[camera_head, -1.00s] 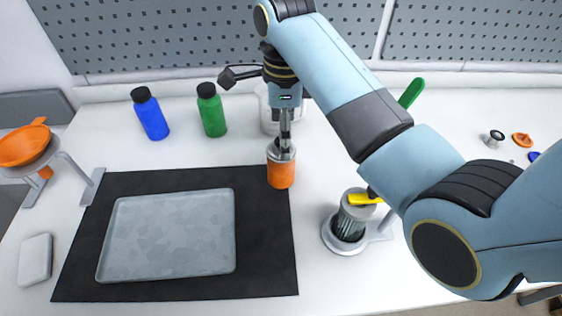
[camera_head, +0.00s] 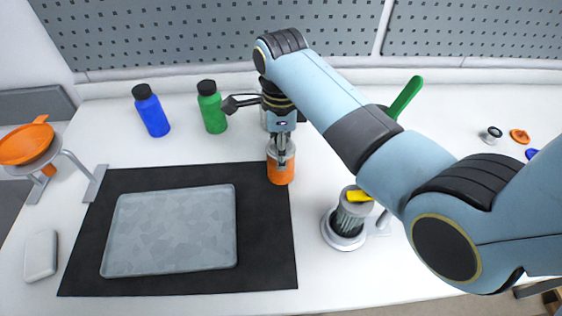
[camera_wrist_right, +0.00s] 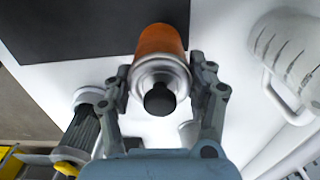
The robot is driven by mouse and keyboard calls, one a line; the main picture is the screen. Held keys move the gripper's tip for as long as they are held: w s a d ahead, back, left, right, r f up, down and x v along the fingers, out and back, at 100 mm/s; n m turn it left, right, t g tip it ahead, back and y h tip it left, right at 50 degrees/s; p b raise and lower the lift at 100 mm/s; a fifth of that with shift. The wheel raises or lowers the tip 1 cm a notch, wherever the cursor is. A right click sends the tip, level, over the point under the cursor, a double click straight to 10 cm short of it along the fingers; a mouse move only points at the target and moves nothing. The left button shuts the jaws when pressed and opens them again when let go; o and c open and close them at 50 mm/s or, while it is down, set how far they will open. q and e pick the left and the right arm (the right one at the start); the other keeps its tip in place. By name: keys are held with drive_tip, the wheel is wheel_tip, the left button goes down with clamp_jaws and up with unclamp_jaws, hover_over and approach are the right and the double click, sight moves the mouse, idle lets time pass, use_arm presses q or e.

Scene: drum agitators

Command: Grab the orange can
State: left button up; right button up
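The orange can (camera_head: 280,171) stands upright at the right edge of the black mat, its grey top and dark nozzle showing in the right wrist view (camera_wrist_right: 160,68). My right gripper (camera_head: 281,153) points down over the can. In the right wrist view, the fingers of my right gripper (camera_wrist_right: 161,72) are spread, one on each side of the can's upper part. They are close to its sides, and I cannot see a firm grip. My left gripper is not in view.
A grey tray (camera_head: 170,230) lies on the black mat (camera_head: 270,270). Blue (camera_head: 151,112) and green (camera_head: 211,108) bottles stand behind. A ribbed grey container (camera_head: 347,216) with a yellow part stands right of the can.

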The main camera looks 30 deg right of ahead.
clamp_jaws()
drive_tip(key=shift+r, duration=0.1)
